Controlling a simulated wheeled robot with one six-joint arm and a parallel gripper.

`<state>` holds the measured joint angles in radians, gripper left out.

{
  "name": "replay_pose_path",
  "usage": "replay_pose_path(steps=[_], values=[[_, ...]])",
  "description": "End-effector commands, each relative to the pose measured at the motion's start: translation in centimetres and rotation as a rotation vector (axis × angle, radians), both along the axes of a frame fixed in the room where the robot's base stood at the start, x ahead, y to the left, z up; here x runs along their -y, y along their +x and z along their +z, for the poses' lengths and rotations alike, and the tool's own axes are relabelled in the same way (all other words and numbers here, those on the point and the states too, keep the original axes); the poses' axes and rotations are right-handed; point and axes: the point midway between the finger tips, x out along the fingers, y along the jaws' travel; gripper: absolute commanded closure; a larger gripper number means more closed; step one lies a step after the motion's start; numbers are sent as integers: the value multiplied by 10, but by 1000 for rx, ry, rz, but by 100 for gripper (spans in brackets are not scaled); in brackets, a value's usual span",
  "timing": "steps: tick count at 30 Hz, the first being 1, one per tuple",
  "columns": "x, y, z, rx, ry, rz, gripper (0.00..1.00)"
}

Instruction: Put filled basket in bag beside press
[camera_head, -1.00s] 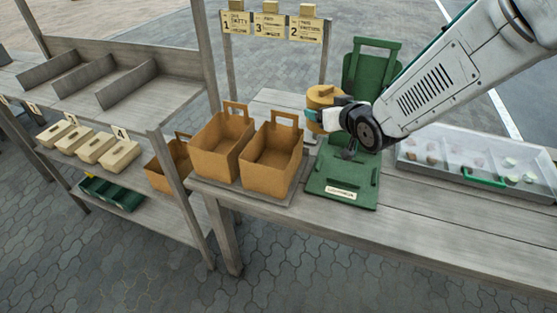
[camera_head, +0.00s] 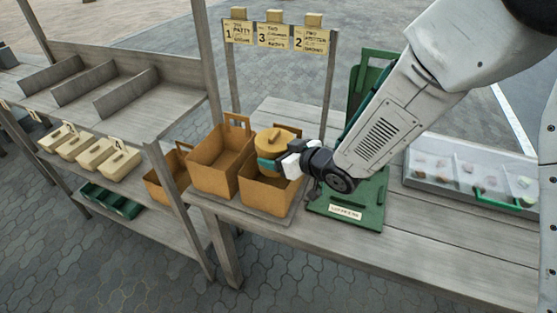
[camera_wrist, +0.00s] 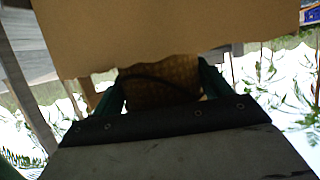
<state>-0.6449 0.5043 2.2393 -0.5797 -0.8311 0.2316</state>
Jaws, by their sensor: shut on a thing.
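My gripper (camera_head: 278,167) is shut on a round tan basket (camera_head: 274,139) with a lid and a small knob on top. In the head view it holds the basket over the opening of the right-hand brown paper bag (camera_head: 262,194), beside the green press (camera_head: 349,205). I cannot tell how far the basket's lower part is inside the bag. In the wrist view the woven basket (camera_wrist: 160,82) shows between the green fingers, and a large tan surface fills the top. My arm hides much of the press.
A second open bag (camera_head: 217,165) stands just left, and another bag (camera_head: 160,184) sits lower on the shelf. A clear-lidded tray (camera_head: 470,170) with a green handle lies right of the press. Order cards (camera_head: 275,37) hang behind. The front right bench is bare.

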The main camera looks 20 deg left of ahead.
Motion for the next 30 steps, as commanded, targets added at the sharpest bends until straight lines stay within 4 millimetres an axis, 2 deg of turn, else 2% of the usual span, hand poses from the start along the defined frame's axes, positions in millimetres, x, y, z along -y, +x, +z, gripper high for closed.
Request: replay_pose_path(steps=[1, 4, 12, 26, 27, 29, 30], values=[[0, 0, -10, -3, -2, 0, 54], [-1, -1, -21, -1, -1, 2, 54], [-2, 0, -22, 1, 1, 1, 54], [-1, -1, -36, -3, -5, 2, 54], [0, -2, -37, -6, -7, 1, 20], [0, -2, -38, -7, -9, 1, 4], [0, -2, -38, -8, -9, 1, 1]])
